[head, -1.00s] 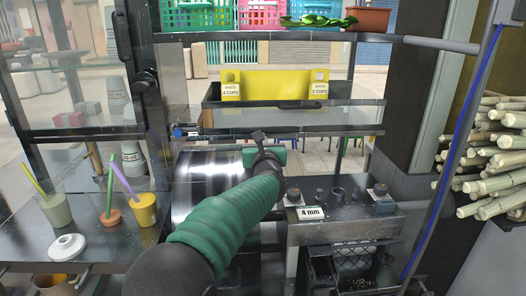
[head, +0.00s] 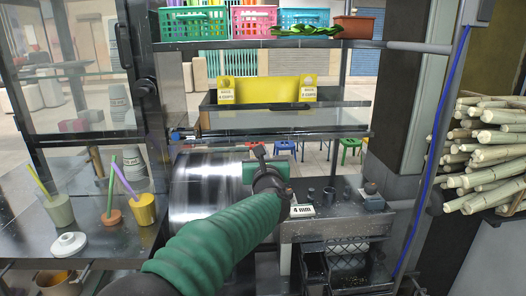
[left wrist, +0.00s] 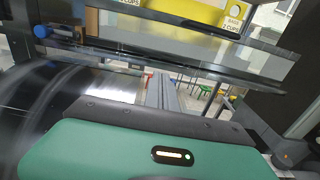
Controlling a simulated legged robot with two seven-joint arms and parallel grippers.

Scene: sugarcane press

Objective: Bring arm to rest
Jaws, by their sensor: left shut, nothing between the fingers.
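My left arm (head: 215,240), with a ribbed green sleeve, reaches in from the lower left of the head view. Its gripper (head: 261,152) is beside the shiny metal roller (head: 205,190) of the press, shut and empty. Whether it touches the roller is hard to tell. The left wrist view shows a green casing (left wrist: 130,155) with a lit strip, and the blurred roller (left wrist: 50,110) at its left; no fingertips show clearly there. My right gripper is in neither view.
A control panel (head: 345,205) with knobs and a "4 mm" sign (head: 302,211) stands right of the arm. Cups with straws (head: 143,210) stand on the left counter. Sugarcane stalks (head: 490,150) are stacked at right. A glass-fronted tray (head: 285,120) and a shelf (head: 390,45) are beyond.

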